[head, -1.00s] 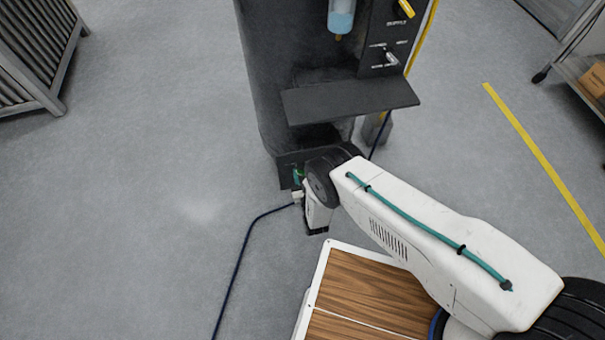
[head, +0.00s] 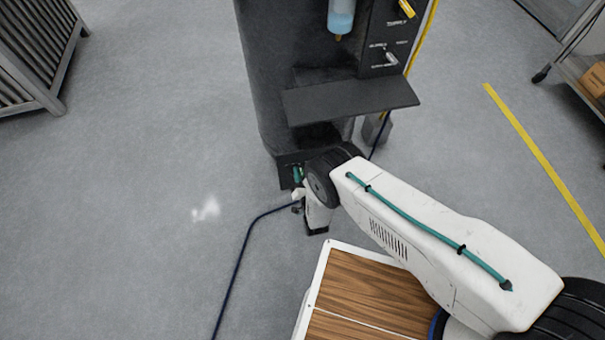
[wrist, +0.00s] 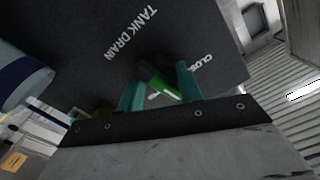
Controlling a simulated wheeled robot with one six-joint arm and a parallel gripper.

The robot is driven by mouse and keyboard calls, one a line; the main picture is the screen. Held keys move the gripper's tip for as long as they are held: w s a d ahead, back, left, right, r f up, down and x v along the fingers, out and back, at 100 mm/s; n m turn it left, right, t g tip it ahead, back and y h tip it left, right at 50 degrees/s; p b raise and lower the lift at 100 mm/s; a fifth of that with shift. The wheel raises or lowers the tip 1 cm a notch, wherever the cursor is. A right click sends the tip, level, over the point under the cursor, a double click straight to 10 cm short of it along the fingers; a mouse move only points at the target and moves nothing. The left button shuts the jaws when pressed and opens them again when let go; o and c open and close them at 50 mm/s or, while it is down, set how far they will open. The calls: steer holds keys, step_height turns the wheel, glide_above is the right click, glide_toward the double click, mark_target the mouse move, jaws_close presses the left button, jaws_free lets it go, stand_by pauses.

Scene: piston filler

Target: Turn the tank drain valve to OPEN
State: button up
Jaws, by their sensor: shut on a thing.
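The tank drain valve's green handle (wrist: 163,84) shows in the wrist view, on a dark panel (wrist: 75,45) lettered "TANK DRAIN". Part of a "CLOSED" label (wrist: 195,65) shows beside it, partly covered by a finger. My gripper (wrist: 160,88) has its two teal fingers on either side of the handle, shut on it. Another label between the fingers is mostly hidden. In the head view my gripper (head: 298,178) is at the low front of the dark machine (head: 275,80), and my wrist mostly hides the valve.
A dark shelf (head: 350,100) juts from the machine above my wrist. A dark blue hose or cable (head: 243,255) runs along the floor from near the gripper. Open grey floor (head: 130,200) lies to the left, with a slatted rack (head: 35,55) at far left.

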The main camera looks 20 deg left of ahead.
steer(key=m, duration=0.5)
steer(key=shift+m, duration=0.3)
steer(key=m, duration=0.5)
steer(key=shift+f, duration=0.1)
steer(key=shift+m, duration=0.3)
steer(key=o, duration=1)
steer(key=v, duration=0.8)
steer(key=shift+w, duration=0.1)
steer(key=shift+d, duration=0.1)
